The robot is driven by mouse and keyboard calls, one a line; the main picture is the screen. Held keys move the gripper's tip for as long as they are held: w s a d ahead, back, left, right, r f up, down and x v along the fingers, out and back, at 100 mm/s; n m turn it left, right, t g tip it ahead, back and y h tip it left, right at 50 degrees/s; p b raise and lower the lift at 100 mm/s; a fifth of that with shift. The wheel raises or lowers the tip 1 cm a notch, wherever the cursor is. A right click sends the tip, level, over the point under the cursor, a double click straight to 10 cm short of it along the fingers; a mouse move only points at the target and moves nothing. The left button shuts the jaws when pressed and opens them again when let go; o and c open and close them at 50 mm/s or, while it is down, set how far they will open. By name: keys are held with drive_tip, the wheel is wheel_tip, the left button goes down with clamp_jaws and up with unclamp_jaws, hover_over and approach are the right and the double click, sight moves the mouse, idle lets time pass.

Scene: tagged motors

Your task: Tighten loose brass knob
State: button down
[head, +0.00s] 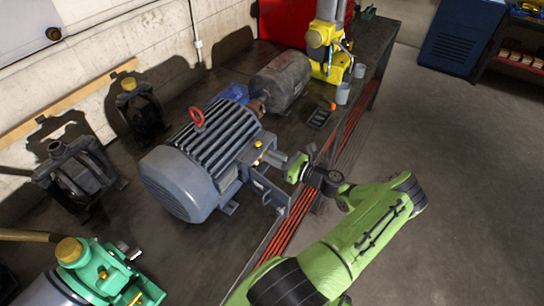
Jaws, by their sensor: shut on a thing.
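A large grey finned motor (205,155) with a red lifting ring (197,117) lies on the dark bench. A small brass-yellow knob (258,161) shows on its right side, at the box facing my arm. Another small yellow spot sits just above it, too small to make out. My gripper (266,158) comes in from the right, level with the knob. Its fingers are shut at the knob, and the contact itself is too small to see clearly. My green arm reaches in from the lower right.
A second grey motor (283,80) and a yellow machine (328,50) stand farther back, with grey cups (342,94) nearby. Dark pumps (75,172) stand at left, a green pump (100,275) at lower left. Red-orange rails (290,228) run below the bench edge. The floor at right is clear.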

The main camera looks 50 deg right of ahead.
drive_tip(key=shift+s+f, duration=0.1)
drive_tip(key=shift+f, duration=0.15)
drive_tip(key=c, duration=1.5)
unclamp_jaws()
drive_tip(key=shift+o, duration=0.6)
drive_tip(key=shift+s+r, duration=0.15)
drive_tip(key=s+d+b, duration=0.1)
drive_tip(key=s+b, duration=0.1)
drive_tip(key=s, duration=1.3)
drive_tip(key=shift+s+d, duration=0.25)
drive_tip(key=shift+s, duration=0.15)
